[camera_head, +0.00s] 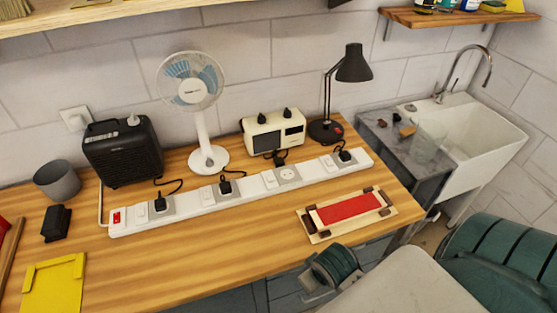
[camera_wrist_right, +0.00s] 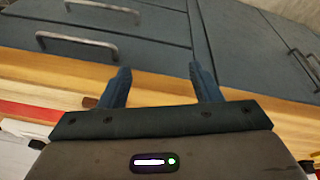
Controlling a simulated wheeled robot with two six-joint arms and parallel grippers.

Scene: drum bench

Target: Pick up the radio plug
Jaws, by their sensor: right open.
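The radio plug (camera_head: 279,160) is a small black plug just in front of the cream radio (camera_head: 273,131), at the back edge of the white power strip (camera_head: 240,192). It appears out of the sockets; the round socket (camera_head: 288,173) nearest to it is empty. My right gripper (camera_wrist_right: 160,70) is open in the right wrist view, with nothing between its dark blue fingers. It is by the bench's front edge, well away from the plug, which is not in the wrist view. In the head view its fingers are not clear. My left gripper is not in view.
Three other black plugs sit on the strip: left (camera_head: 159,203), middle (camera_head: 225,186) and right (camera_head: 345,155). A fan (camera_head: 201,128), a black heater (camera_head: 122,154) and a lamp (camera_head: 328,130) stand behind. A red-topped wooden board (camera_head: 349,209) lies in front. The front middle bench is clear.

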